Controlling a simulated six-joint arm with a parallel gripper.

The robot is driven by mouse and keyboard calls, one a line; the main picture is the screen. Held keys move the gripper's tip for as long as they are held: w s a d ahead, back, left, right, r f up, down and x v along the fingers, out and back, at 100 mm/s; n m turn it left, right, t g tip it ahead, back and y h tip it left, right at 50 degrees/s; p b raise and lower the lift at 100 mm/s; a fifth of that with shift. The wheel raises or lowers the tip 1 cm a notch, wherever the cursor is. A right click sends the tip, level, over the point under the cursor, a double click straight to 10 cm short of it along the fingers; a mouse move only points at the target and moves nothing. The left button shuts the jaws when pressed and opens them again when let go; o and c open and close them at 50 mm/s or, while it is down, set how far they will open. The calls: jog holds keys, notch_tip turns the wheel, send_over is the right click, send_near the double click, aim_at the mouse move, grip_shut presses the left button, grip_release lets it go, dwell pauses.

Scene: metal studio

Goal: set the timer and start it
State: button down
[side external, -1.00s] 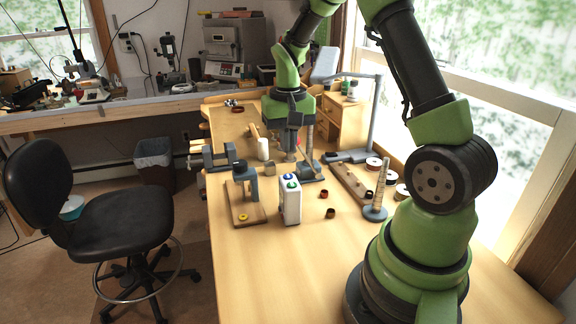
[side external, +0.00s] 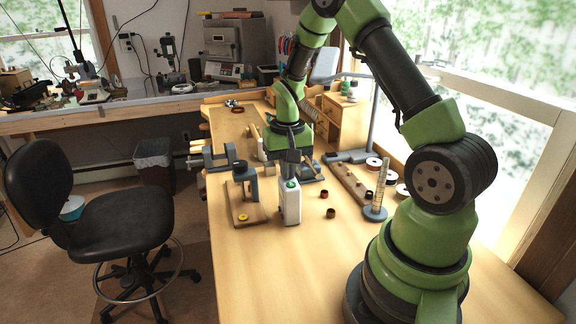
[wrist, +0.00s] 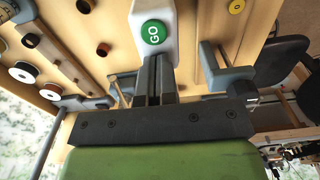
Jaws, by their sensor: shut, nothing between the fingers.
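The timer is a white upright box (side external: 291,207) on the bench, with a green button (side external: 291,184) on top. In the wrist view the green button (wrist: 153,32) reads GO, on the white top (wrist: 161,9) of the timer. My gripper (side external: 290,176) points down at the timer's top, just behind the green button. In the wrist view my gripper's fingers (wrist: 155,57) are together and empty, right beside the GO button. They cover the part of the top where the blue button was seen; whether they touch it I cannot tell.
A wooden-based stand (side external: 246,200) with a yellow ring is close on the timer's left. Small dark rings (side external: 330,213) lie to its right, with a ring-post stand (side external: 377,206) farther right. The bench front (side external: 290,270) is clear.

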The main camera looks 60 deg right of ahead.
jog(key=shift+s+f, duration=0.15)
jog(key=shift+f, duration=0.35)
notch_tip(320, 180, up, 9)
dwell(0.3)
dwell(0.4)
notch_tip(320, 180, up, 7)
jog(key=shift+f, duration=0.15)
jog(key=shift+f, duration=0.1)
notch_tip(320, 180, down, 14)
jog(key=shift+r, duration=0.1)
dwell(0.6)
